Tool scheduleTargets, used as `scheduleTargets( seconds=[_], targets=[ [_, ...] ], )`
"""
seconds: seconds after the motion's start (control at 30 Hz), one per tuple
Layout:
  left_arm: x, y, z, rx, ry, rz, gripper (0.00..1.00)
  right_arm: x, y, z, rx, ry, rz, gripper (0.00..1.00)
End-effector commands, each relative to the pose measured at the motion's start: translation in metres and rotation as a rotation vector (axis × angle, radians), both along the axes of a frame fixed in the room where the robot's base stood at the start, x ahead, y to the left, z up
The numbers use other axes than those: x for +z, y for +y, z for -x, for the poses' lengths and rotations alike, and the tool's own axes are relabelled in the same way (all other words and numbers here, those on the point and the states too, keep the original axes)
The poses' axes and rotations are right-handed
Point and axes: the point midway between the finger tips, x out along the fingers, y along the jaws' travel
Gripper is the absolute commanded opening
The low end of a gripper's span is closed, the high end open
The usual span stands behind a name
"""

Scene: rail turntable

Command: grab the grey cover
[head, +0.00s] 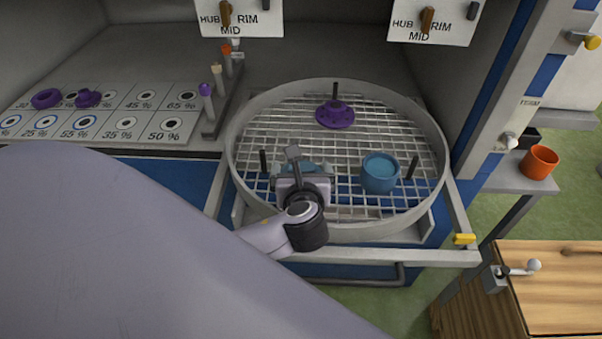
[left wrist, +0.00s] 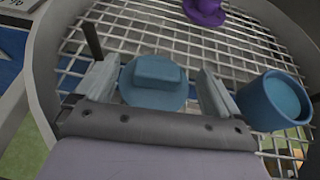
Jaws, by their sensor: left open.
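A round blue-grey cover (left wrist: 152,95) with a block-shaped knob lies on the wire grid of the turntable (head: 240,125). It looks more blue than grey; I see no plainly grey cover. My left gripper (head: 303,178) is over it and open, with one finger on each side of the knob in the left wrist view (left wrist: 158,88). I cannot tell whether the fingers touch it. In the head view the gripper hides most of the cover (head: 314,168). My right gripper is not in view.
A blue cup (head: 380,175) stands on the grid just right of the gripper. A purple flanged piece (head: 335,114) sits further back, with dark upright posts around. The turntable has a raised rim. An orange cup (head: 539,162) stands on a shelf at the right.

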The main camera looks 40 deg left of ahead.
Motion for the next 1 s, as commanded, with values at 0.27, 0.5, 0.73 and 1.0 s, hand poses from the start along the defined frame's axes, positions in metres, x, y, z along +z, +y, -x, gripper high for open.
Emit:
scheduleTargets(
  seconds=[0.27, 0.5, 0.73, 1.0],
  targets=[
    [-0.017, 0.02, -0.025, 0.002, 0.0, -0.004, 0.96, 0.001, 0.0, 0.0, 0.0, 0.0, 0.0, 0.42],
    [-0.023, 0.028, -0.035, 0.001, 0.001, -0.001, 0.96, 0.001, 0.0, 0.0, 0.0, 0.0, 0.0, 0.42],
    [-0.023, 0.027, -0.035, 0.001, 0.0, 0.0, 0.8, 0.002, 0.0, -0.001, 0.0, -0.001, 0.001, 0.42],
    [-0.023, 0.027, -0.035, 0.001, -0.001, -0.001, 0.18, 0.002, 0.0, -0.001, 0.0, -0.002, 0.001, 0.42]
  ],
)
